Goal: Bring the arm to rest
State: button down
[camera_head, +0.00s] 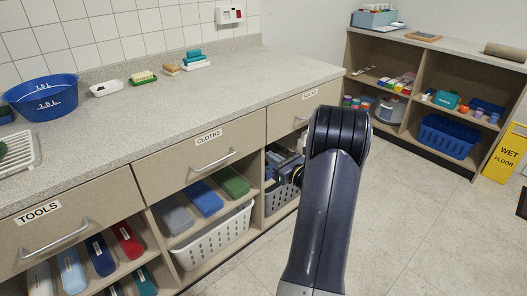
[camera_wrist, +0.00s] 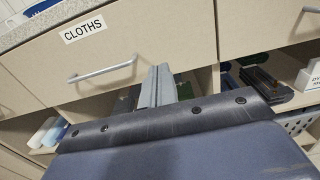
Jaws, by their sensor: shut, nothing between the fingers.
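My gripper (camera_wrist: 158,72) shows in the wrist view as two grey fingers side by side, shut and empty. It points at the counter front, near the drawer labelled CLOTHS (camera_wrist: 110,55) and the open shelf below it. In the head view my dark arm stands upright in front of the counter, and my gripper is hidden behind it. The CLOTHS drawer (camera_head: 208,156) is closed in that view. I cannot tell whether my fingers touch the counter front.
The TOOLS drawer (camera_head: 70,222) and a third drawer (camera_head: 302,111) are closed. A white basket (camera_head: 215,243) sits under the cloths shelf. A blue basin (camera_head: 42,97) stands on the counter. Open floor (camera_head: 410,215) lies right of my arm, toward a yellow wet-floor sign (camera_head: 507,153).

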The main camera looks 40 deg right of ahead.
aim_at(244, 138)
jog(key=shift+s, duration=0.75)
jog(key=shift+w, duration=0.15)
jog(key=w, duration=0.9)
jog(key=w+a, duration=0.1)
jog(key=w, duration=0.3)
jog(key=shift+w, duration=0.15)
